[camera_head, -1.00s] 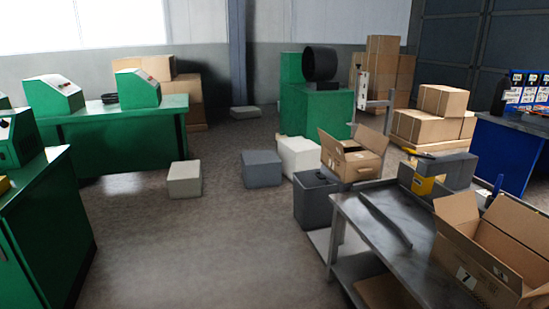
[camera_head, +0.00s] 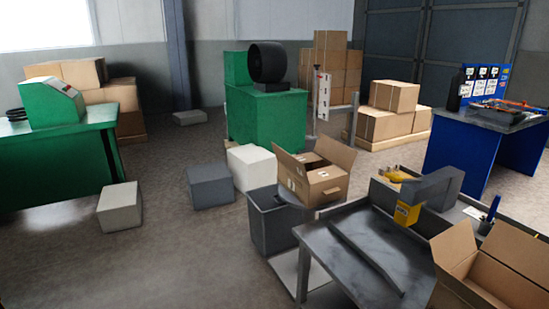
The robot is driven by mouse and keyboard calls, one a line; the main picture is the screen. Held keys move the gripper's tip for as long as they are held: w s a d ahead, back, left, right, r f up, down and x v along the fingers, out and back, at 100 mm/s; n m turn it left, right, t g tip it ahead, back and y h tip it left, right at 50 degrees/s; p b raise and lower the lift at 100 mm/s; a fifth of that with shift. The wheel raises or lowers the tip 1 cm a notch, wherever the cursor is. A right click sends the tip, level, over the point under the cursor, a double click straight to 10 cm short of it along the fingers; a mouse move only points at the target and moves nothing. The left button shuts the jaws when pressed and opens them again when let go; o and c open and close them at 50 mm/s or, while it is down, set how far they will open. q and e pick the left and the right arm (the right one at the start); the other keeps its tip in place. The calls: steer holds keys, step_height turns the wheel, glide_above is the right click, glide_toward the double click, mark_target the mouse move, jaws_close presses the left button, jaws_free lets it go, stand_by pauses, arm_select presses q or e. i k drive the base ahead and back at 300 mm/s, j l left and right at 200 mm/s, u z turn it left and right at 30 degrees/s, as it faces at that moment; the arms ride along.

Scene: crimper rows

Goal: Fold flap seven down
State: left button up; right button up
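An open cardboard box (camera_head: 480,295) stands at the lower right on a grey metal table (camera_head: 345,262), cut off by the picture's bottom and right edges. Its left flap (camera_head: 454,248) stands up, and a larger flap or wall (camera_head: 517,262) rises on its far right side. No number seven shows on it now. Another open cardboard box (camera_head: 312,180) stands beyond the table's far end with flaps raised and spread. No number can be read on it. Neither of my grippers is in view.
A yellow and grey device (camera_head: 408,213) and a pen holder (camera_head: 487,224) stand on the table. A dark bin (camera_head: 270,222) is at its left. Grey blocks (camera_head: 211,186) and a white block (camera_head: 251,167) lie on the floor. Floor at the left front is free.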

mark_target(297, 167)
steer(key=i+j+z, duration=0.1)
steer(key=i+j, duration=0.5)
steer(key=i+j+z, duration=0.1)
steer(key=i+j, duration=0.55)
steer(key=i, duration=0.15)
steer(key=i+j+z, duration=0.15)
steer(key=i+j, duration=0.5)
steer(key=i+j+z, duration=0.1)
steer(key=i+j, duration=0.5)
steer(key=j, duration=0.25)
